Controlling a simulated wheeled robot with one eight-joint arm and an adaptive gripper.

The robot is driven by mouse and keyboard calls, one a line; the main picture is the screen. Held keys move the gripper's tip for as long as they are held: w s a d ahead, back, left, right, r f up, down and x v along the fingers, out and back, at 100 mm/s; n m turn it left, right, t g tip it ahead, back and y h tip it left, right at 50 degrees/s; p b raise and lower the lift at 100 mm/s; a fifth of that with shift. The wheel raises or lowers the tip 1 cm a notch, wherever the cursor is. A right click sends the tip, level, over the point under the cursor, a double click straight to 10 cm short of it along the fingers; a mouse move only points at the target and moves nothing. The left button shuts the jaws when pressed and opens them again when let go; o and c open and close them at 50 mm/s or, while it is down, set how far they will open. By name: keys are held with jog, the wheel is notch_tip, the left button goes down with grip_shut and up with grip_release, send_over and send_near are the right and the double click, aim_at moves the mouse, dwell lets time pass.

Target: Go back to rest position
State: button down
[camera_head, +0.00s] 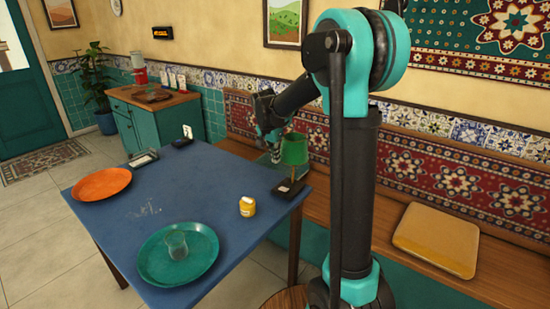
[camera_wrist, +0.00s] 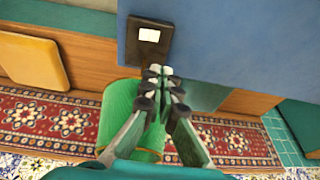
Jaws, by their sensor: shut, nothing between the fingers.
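My gripper (camera_head: 275,154) is raised over the far right edge of the blue table (camera_head: 165,195), beside a green lampshade-like object (camera_head: 294,150). In the wrist view my gripper (camera_wrist: 164,82) has its dark fingertips together with nothing between them. The green object (camera_wrist: 120,105) shows behind and left of the fingers there, partly hidden by them. I cannot tell whether they touch.
The table holds an orange plate (camera_head: 102,184), a teal tray (camera_head: 155,262) with a clear glass (camera_head: 176,245), a yellow jar (camera_head: 247,206) and a dark box (camera_head: 290,187). A bench (camera_head: 395,205) with a yellow cushion (camera_head: 437,238) runs along the wall.

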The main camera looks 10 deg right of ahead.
jog(key=s+d+f+n, duration=0.2)
jog(key=s+f+n, duration=0.1)
jog(key=s, duration=0.7)
jog(key=s+d+f+n+t+y, duration=0.1)
jog(key=s+d+f+n, duration=0.1)
jog(key=s, duration=0.8)
jog(key=s+d+f+n+y, duration=0.1)
jog(key=s+f+n, duration=0.3)
jog(key=s, duration=0.6)
jog(key=shift+s+d+f, duration=0.35)
jog(key=shift+d+f, duration=0.25)
jog(key=shift+f, duration=0.3)
